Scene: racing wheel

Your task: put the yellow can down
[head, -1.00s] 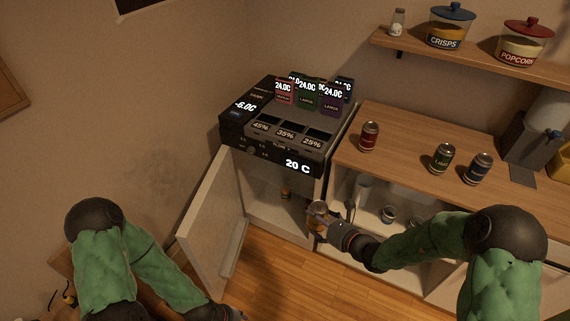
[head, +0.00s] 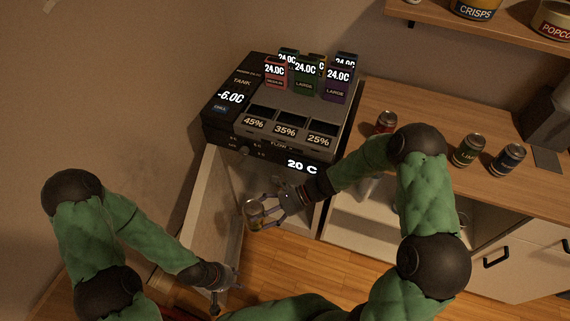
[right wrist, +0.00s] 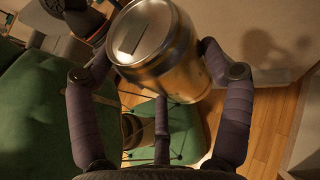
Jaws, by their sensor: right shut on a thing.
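The yellow can (head: 253,214) is in my right gripper (head: 265,212), which is shut on it in front of the open compartment under the drink machine (head: 285,115). In the right wrist view the can (right wrist: 165,45) shows a silver top and golden side, tilted, with the fingers on both sides of it. The can is in the air, apart from any surface as far as I can tell. My left gripper (head: 225,288) is low, below the open compartment door (head: 190,225); its fingers look spread and empty.
Red (head: 386,122), green (head: 468,150) and dark blue (head: 508,158) cans stand on the wooden counter (head: 405,103). Free counter lies behind them. The open door bounds the compartment on the left.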

